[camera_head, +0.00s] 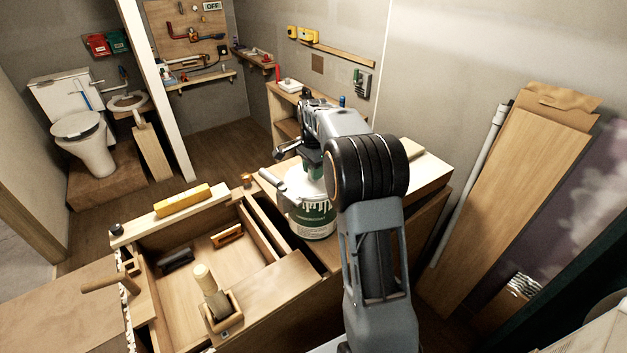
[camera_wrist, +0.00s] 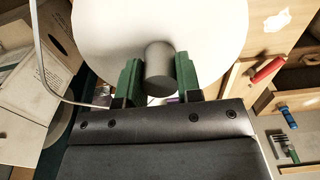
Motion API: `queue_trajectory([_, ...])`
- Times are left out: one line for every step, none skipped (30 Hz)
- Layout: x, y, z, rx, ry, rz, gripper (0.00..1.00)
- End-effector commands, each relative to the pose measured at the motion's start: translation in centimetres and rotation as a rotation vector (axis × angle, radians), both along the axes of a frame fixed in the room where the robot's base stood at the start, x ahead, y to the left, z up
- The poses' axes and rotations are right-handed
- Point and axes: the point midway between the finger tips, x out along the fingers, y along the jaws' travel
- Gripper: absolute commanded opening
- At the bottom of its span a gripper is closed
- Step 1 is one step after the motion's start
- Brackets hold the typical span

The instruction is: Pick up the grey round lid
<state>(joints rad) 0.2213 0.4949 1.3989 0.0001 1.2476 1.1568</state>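A pale round disc (camera_wrist: 100,30), which looks like the lid, fills the top of the wrist view. A grey cylindrical knob (camera_wrist: 160,68) stands out from it. My gripper (camera_wrist: 160,72) has its green fingers on either side of this knob. The fingers are very close to it, and I cannot tell whether they press on it. In the head view, my gripper (camera_head: 314,166) is over the pale top of a white and green can (camera_head: 313,217). My arm and gripper hide part of that top.
The can stands by a wooden workbench (camera_head: 265,290) with an open tray section holding a mallet (camera_head: 210,285). A yellow level (camera_head: 183,200) lies on its far edge. A shelf unit (camera_head: 287,125) stands behind. Boards (camera_head: 525,165) lean on the right wall.

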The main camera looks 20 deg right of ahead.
Motion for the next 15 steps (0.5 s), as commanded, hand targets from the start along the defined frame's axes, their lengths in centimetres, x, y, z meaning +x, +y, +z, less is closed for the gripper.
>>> queue_trajectory([0.0,0.0,0.02,0.0,0.0,0.0,0.27])
queue_trajectory([0.0,-0.01,0.02,0.0,0.0,0.0,0.24])
queue_trajectory([0.0,-0.01,0.02,0.0,0.0,0.0,0.2])
queue_trajectory([0.0,-0.01,0.02,0.0,0.0,0.0,0.17])
queue_trajectory([0.0,-0.01,0.02,0.0,0.0,0.0,0.14])
queue_trajectory([0.0,-0.01,0.02,0.0,0.0,0.0,0.1])
queue_trajectory([0.0,-0.01,0.03,0.0,0.0,0.0,0.08])
queue_trajectory([0.0,-0.01,0.03,0.0,0.0,0.0,0.05])
queue_trajectory([0.0,-0.01,0.03,0.0,0.0,0.0,0.01])
queue_trajectory([0.0,-0.01,0.06,0.0,-0.001,0.0,0.0])
queue_trajectory([0.0,-0.01,0.06,0.0,-0.001,0.0,0.0])
queue_trajectory([0.0,-0.01,0.06,0.0,-0.001,0.0,0.0])
queue_trajectory([0.0,-0.01,0.07,0.0,-0.001,0.0,0.0])
queue_trajectory([0.0,-0.01,0.07,0.0,-0.001,0.0,0.0])
queue_trajectory([0.01,-0.01,0.07,0.0,-0.001,0.0,0.0])
